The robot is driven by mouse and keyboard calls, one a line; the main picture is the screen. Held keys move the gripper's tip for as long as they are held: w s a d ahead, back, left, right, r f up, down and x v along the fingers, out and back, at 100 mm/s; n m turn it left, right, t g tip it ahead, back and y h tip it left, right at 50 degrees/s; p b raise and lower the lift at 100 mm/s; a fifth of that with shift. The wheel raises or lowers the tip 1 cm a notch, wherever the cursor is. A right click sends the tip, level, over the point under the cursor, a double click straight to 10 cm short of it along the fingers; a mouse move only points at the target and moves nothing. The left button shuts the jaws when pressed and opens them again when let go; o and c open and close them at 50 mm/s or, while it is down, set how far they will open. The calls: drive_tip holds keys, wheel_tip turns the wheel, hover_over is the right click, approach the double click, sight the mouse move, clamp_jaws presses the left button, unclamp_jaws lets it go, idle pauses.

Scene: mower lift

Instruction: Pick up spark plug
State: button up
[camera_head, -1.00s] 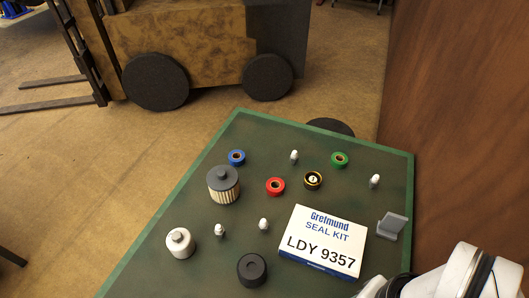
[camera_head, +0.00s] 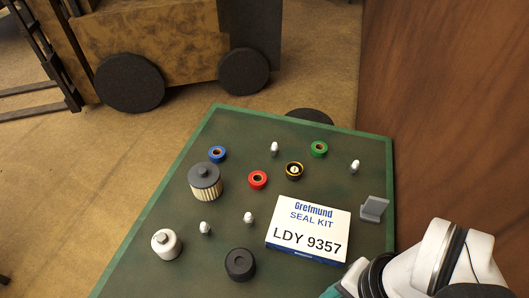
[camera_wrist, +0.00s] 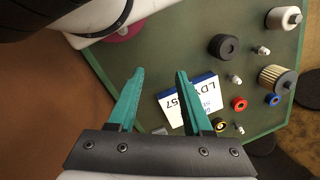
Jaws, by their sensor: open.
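Several small white spark plugs stand on the green table. In the head view one spark plug (camera_head: 274,147) is at the far side, one (camera_head: 354,166) at the right, and two, (camera_head: 248,218) and (camera_head: 205,228), near the front left. In the wrist view a spark plug (camera_wrist: 262,50) and another spark plug (camera_wrist: 237,79) show right of the jaws. My gripper (camera_wrist: 160,76) is open and empty, its two teal fingers spread over the table near the seal kit box. In the head view my arm is at the bottom right and the fingertips are out of sight.
The white seal kit box (camera_head: 308,231) lies at the front right, beside a grey bracket (camera_head: 373,209). A filter (camera_head: 205,181), black puck (camera_head: 239,264), white canister (camera_head: 166,244) and red (camera_head: 257,180), blue (camera_head: 217,154), green (camera_head: 319,149) and black-yellow (camera_head: 294,170) rings stand around. A brown wall (camera_head: 450,110) bounds the right.

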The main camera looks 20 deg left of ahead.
drive_tip(key=shift+o, duration=0.3)
drive_tip(key=shift+o, duration=1.1)
drive_tip(key=n+h, duration=0.2)
drive_tip(key=n, duration=1)
hover_over(248, 214)
wheel_tip(248, 214, down, 4)
wheel_tip(248, 214, down, 16)
drive_tip(key=shift+r, duration=0.2)
